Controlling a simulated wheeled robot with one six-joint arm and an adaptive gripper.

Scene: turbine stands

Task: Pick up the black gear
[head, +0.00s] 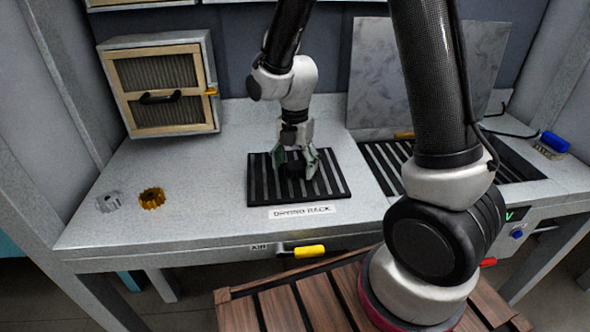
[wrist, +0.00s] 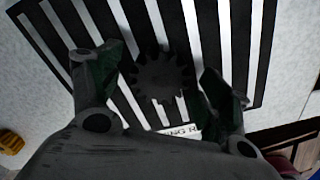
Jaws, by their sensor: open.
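The black gear (wrist: 162,76) lies on the black slatted drying rack (head: 258,193) set in the grey bench top. In the head view the gear (head: 293,168) is a dark shape partly hidden between the fingers. My gripper (head: 296,168) is open, pointing down, with a finger on each side of the gear. In the wrist view my gripper (wrist: 165,85) shows its two green-grey fingers apart, left and right of the gear. Whether the fingers touch the gear cannot be told.
A grey gear (head: 110,201) and a gold gear (head: 151,198) lie at the bench's left. A wooden-framed filter box (head: 160,88) stands behind them. At right are another slatted area (head: 385,165), a grey panel (head: 385,75) and a blue-handled brush (head: 552,144).

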